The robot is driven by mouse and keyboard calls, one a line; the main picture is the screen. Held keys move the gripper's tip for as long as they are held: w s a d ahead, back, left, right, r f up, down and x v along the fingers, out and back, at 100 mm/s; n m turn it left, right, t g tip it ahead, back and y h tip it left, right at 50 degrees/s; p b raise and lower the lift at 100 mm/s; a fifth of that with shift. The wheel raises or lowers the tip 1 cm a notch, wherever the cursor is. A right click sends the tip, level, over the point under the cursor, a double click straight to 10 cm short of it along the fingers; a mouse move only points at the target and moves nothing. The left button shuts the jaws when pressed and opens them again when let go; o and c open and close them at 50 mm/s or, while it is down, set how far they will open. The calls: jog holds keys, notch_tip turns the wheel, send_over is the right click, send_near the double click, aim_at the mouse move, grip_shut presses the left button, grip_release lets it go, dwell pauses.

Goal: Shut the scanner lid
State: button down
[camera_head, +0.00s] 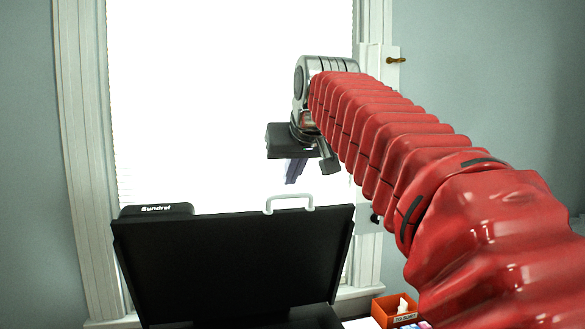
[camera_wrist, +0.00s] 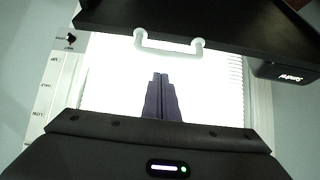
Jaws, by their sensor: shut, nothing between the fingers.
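The scanner lid (camera_head: 235,262) is a black panel standing raised in the head view, with a white handle (camera_head: 289,203) on its top edge. In the wrist view the lid (camera_wrist: 200,22) crosses the top of the picture, with the handle (camera_wrist: 168,43) below its edge.
A bright window (camera_head: 230,100) with a white frame (camera_head: 85,150) is behind the lid. An orange box (camera_head: 394,310) with white tissue stands at the lower right. My red arm covers much of the right side.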

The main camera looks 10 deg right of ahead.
jog(key=shift+s+f, duration=0.75)
jog(key=shift+s, duration=0.3)
